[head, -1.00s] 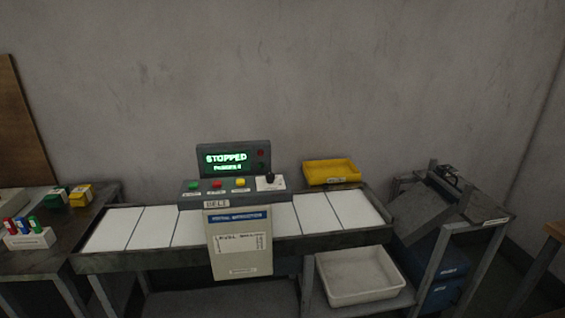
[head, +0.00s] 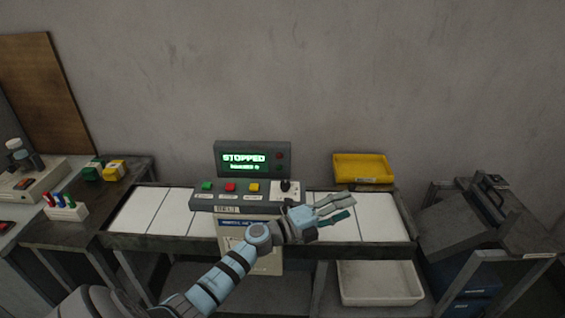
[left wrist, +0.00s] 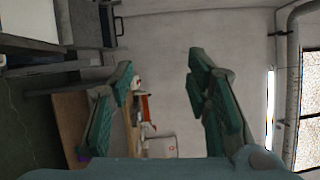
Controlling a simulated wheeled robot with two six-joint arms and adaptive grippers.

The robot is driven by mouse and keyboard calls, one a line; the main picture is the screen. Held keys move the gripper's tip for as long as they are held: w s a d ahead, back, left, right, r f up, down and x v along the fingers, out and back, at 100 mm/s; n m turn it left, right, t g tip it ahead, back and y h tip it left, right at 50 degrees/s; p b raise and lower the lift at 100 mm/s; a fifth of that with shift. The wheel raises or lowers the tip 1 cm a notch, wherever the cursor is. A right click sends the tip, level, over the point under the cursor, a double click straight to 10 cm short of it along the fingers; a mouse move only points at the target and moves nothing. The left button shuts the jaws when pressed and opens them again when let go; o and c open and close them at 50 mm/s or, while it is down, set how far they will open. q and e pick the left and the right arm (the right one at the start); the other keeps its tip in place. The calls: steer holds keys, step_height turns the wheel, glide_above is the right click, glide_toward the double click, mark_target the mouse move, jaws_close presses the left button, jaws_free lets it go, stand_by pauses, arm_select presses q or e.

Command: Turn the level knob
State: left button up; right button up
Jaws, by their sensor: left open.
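The level knob (head: 285,185) is a black knob on a white plate at the right end of the control panel (head: 232,199). The panel also has green, red and yellow buttons, and its screen (head: 246,158) reads STOPPED in green. My left gripper (head: 346,207) is open and empty, in front of and to the right of the knob, over the white belt in the head view. It looks apart from the knob. In the left wrist view its two teal fingers (left wrist: 158,105) are spread; the knob cannot be made out there. My right gripper is in neither view.
A yellow tray (head: 362,168) stands behind the belt (head: 385,218) at the right. A white bin (head: 380,284) sits on the shelf below. Green and yellow boxes (head: 104,171) and a rack of colored pieces (head: 64,208) lie on the left table.

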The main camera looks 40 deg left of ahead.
arm_select(q)
step_height(320, 180, up, 8)
steer(key=d+m+g+h+p, duration=0.1)
steer(key=m+g+h, duration=0.1)
steer(key=m+g, duration=0.7)
steer(key=s+a+r+m+g+y+p, duration=0.1)
steer(key=s+a+r+y, duration=0.15)
steer(key=a, duration=0.45)
steer(key=s+a+r+m+g+y, duration=0.1)
steer(key=s+a+r+m+y, duration=0.1)
steer(key=a+y, duration=0.3)
steer(key=s+a+r+m+g+y+p, duration=0.1)
steer(key=s+a+r+y, duration=0.15)
steer(key=a, duration=0.55)
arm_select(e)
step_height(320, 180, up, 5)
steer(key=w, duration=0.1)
arm_select(q)
steer(key=b, duration=0.5)
glide_toward(284, 183)
steer(key=x, duration=0.7)
steer(key=shift+w+d+f, duration=0.1)
steer(key=shift+w+f, duration=0.1)
steer(key=shift+f, duration=0.45)
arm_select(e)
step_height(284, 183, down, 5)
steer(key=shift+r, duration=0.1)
arm_select(q)
steer(key=shift+w+d, duration=0.1)
steer(key=shift+c, duration=0.4)
